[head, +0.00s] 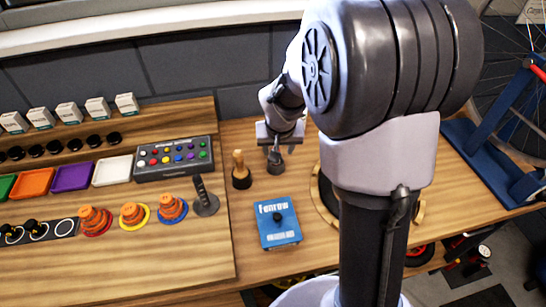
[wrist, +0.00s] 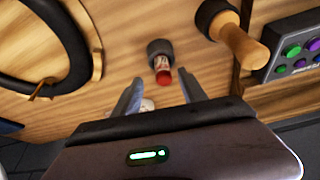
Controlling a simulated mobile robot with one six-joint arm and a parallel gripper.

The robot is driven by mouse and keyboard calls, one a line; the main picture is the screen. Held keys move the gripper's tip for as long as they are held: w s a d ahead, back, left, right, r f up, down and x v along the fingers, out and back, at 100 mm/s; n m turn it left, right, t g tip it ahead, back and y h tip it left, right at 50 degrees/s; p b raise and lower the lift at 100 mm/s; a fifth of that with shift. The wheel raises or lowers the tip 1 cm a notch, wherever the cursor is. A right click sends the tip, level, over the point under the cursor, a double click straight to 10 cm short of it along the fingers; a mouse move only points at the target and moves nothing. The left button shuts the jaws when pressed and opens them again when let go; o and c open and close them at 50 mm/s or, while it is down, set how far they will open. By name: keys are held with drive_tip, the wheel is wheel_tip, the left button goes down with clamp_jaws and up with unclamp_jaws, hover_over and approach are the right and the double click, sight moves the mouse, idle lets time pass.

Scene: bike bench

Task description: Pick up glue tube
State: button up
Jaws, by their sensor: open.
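A small tube with a red end and a pale label, apparently the glue tube (wrist: 162,72), stands in a round black holder (wrist: 158,47) on the wooden bench. In the wrist view the tube lies between and just beyond the tips of my gripper (wrist: 161,79). The fingers are apart, with nothing held between them. In the head view my gripper (head: 275,148) hangs over the black holder (head: 275,167), and the tube is mostly hidden there.
A wooden-handled tool (head: 239,170) in a black base stands close left of the holder. A blue box (head: 278,223) lies in front. A black ring (wrist: 50,50) is on the other side. A raised board (head: 150,260) carries trays, a button panel (head: 174,158) and cones.

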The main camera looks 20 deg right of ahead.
drive_tip(key=b+x, duration=0.2)
drive_tip(key=x, duration=0.3)
drive_tip(key=shift+w+a, duration=0.2)
drive_tip(key=shift+r, duration=0.2)
clamp_jaws()
